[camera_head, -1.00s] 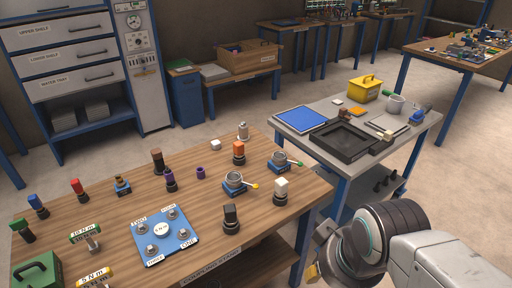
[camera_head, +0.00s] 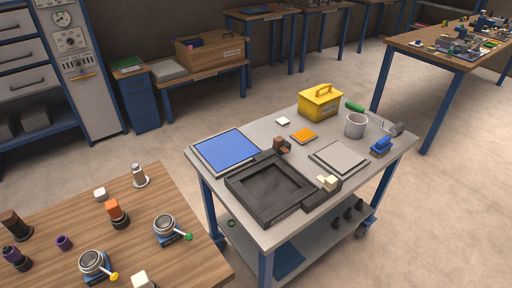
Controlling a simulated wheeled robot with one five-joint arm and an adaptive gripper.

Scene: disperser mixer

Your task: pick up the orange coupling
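An orange piece (camera_head: 116,210), which looks like the orange coupling, stands upright on a dark base on the wooden table (camera_head: 184,222) at the lower left. A silver-and-dark piece (camera_head: 140,176) stands behind it to the right, and a small white block (camera_head: 100,194) lies behind it to the left. A round metal fixture with a green-tipped lever (camera_head: 167,228) is to its right. A similar fixture with a yellow-tipped lever (camera_head: 95,264) is in front of it. My gripper is not in view.
Open floor (camera_head: 440,210) lies to the right.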

